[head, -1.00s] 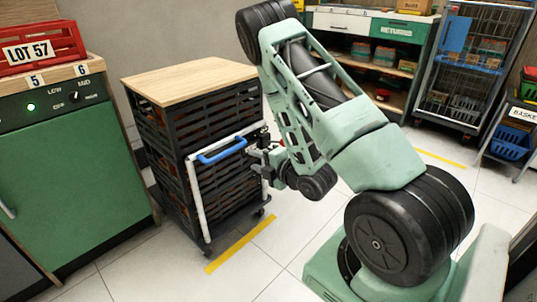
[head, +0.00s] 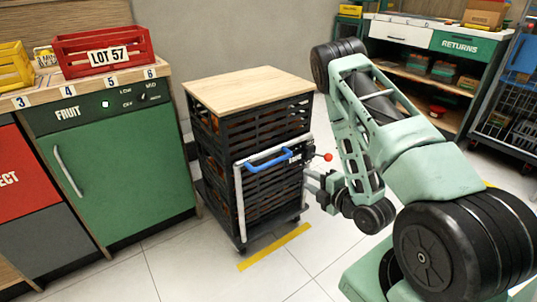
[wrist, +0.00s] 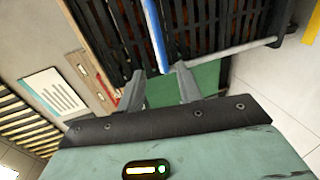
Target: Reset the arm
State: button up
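My gripper (head: 316,186) hangs low at the right side of the cart, apart from its blue handle grip (head: 268,159). In the wrist view my two grey fingers (wrist: 160,72) stand apart with nothing held between them. The blue grip (wrist: 155,32) shows beyond the fingertips there. My green arm is folded, with its elbow raised high and its forearm sloping down beside the cart.
The cart of black slatted crates (head: 255,125) has a wooden top (head: 248,87) and stands close to my gripper. A green fruit cabinet (head: 120,165) is at left, carrying a red LOT 57 crate (head: 105,52). A returns counter (head: 455,42) stands behind. Floor in front is clear.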

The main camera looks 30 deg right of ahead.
jog(key=w+a+r+m+g+y, duration=0.25)
jog(key=w+a+g, duration=0.3)
jog(key=a, duration=0.65)
jog(key=s+a+r+m+g, duration=0.2)
jog(key=a+r+m+g, duration=0.15)
jog(key=a, duration=0.55)
jog(key=s+a+r+m+g+h, duration=0.1)
jog(key=s+a+r+m+g, duration=0.2)
jog(key=s, duration=0.5)
jog(key=s+a+r+g+h, duration=0.1)
jog(key=s+a+r, duration=0.2)
jog(key=s+r, duration=0.3)
jog(key=s+a+r+m+g+h, duration=0.1)
jog(key=s+a+r+m+g, duration=0.2)
jog(key=s, duration=0.6)
notch_tip(320, 180, up, 23)
jog(key=n+p, duration=0.1)
jog(key=p, duration=2.3)
jog(key=shift+s+a+r, duration=0.15)
jog(key=shift+a, duration=0.15)
jog(key=shift+y, duration=0.25)
